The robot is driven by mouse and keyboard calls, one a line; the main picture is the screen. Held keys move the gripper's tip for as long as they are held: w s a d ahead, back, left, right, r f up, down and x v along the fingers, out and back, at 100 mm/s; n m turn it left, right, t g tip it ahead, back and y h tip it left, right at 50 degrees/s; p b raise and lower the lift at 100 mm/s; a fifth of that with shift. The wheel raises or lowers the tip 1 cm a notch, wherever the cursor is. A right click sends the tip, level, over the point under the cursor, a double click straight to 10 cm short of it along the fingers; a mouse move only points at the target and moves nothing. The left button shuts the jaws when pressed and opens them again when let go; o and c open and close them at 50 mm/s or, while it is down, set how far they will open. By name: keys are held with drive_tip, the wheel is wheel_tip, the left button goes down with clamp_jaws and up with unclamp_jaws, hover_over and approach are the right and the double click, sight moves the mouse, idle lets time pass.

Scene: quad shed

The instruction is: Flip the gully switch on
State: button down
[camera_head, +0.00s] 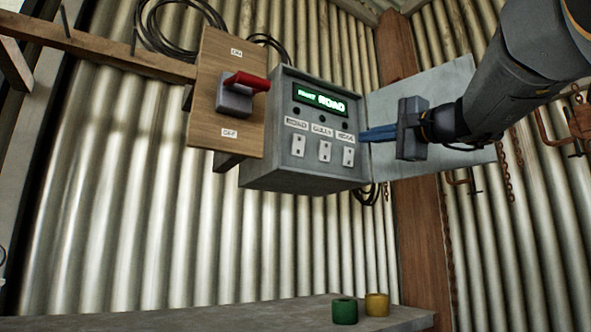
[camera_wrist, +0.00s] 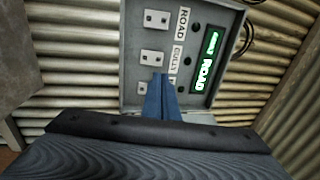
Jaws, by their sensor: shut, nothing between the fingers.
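The gully switch (camera_head: 324,151) is the middle of three small pale switches on the front of a grey control box (camera_head: 259,151), under a label reading GULLY. It also shows in the wrist view (camera_wrist: 152,57). Its position is too small to read. My gripper (camera_head: 364,135) has its blue fingers shut with nothing between them. In the head view the fingertips are just right of the rightmost label. In the wrist view the fingertips (camera_wrist: 160,77) appear just below the gully switch and partly cover the third switch. I cannot tell whether they touch the box.
The road switch (camera_head: 298,145) and ridge switch (camera_head: 348,156) flank the gully switch. A green display (camera_head: 320,98) above them reads ROAD. A red-handled lever (camera_head: 247,81) is on a wooden board at left. The box's grey door (camera_head: 440,82) hangs open behind my arm. Cups (camera_head: 345,310) stand below.

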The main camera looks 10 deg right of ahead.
drive_tip(key=shift+w, duration=0.1)
drive_tip(key=p, duration=0.5)
approach(326, 144)
drive_tip(key=x, duration=0.4)
drive_tip(key=shift+w+a+r, duration=0.1)
drive_tip(key=shift+w+a, duration=0.15)
drive_tip(key=shift+w, duration=0.05)
drive_tip(key=shift+p+x, duration=0.55)
drive_tip(key=shift+x, duration=0.3)
drive_tip(key=shift+d+p, duration=0.15)
drive_tip(key=shift+p, duration=0.25)
